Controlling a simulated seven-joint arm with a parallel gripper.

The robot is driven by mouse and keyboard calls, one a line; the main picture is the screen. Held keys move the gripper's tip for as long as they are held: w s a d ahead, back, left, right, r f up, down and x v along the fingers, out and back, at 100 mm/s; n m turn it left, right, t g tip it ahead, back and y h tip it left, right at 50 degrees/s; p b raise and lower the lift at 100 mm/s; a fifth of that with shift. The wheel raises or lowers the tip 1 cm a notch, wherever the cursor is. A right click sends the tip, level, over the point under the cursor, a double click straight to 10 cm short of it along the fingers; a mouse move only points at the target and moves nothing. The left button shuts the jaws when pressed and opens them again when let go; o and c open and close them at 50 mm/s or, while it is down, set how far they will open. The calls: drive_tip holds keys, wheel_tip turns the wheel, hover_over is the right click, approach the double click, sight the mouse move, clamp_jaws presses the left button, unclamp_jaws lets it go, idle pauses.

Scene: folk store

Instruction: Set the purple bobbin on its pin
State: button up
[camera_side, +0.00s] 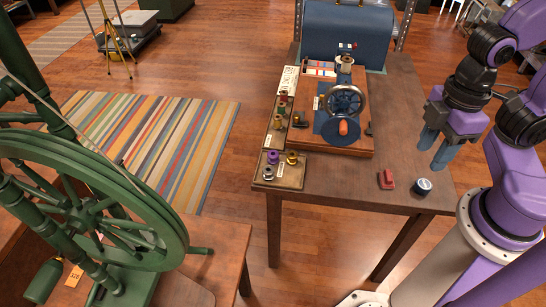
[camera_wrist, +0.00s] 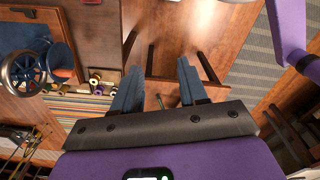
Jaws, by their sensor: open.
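The purple bobbin (camera_side: 273,157) is on the small wooden board (camera_side: 290,178) at the table's front left corner. A gold bobbin (camera_side: 292,158) is to its right, and a dark and silver bobbin (camera_side: 268,173) is in front of it. I cannot tell whether a pin is under the purple bobbin. A longer board behind carries several bobbins (camera_side: 279,119); individual pins are too small to make out. My gripper (camera_side: 432,152) is open and empty, above the table's right edge, well to the right of the bobbins. Its two blue fingers (camera_wrist: 159,82) show spread in the wrist view.
A sewing machine (camera_side: 343,100) on a wooden base stands behind and right of the bobbins. A blue case (camera_side: 346,35) is at the back. The table's front middle (camera_side: 340,178) is clear.

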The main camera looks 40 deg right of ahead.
drive_tip(key=shift+o, duration=0.3)
drive_tip(key=shift+o, duration=1.4)
drive_tip(key=shift+w+a, duration=0.1)
drive_tip(key=w+a+f+m, duration=0.1)
drive_tip(key=w+a+m, duration=0.2)
drive_tip(key=w+a, duration=0.55)
drive_tip(key=m, duration=0.7)
hover_over(273, 152)
wheel_tip(273, 152, down, 19)
drive_tip(key=shift+s+a+f, duration=0.15)
drive_tip(key=shift+f, duration=2.5)
drive_tip(key=shift+s+a+f, duration=0.1)
drive_tip(key=shift+s+f, duration=0.05)
drive_tip(key=shift+f, duration=2.45)
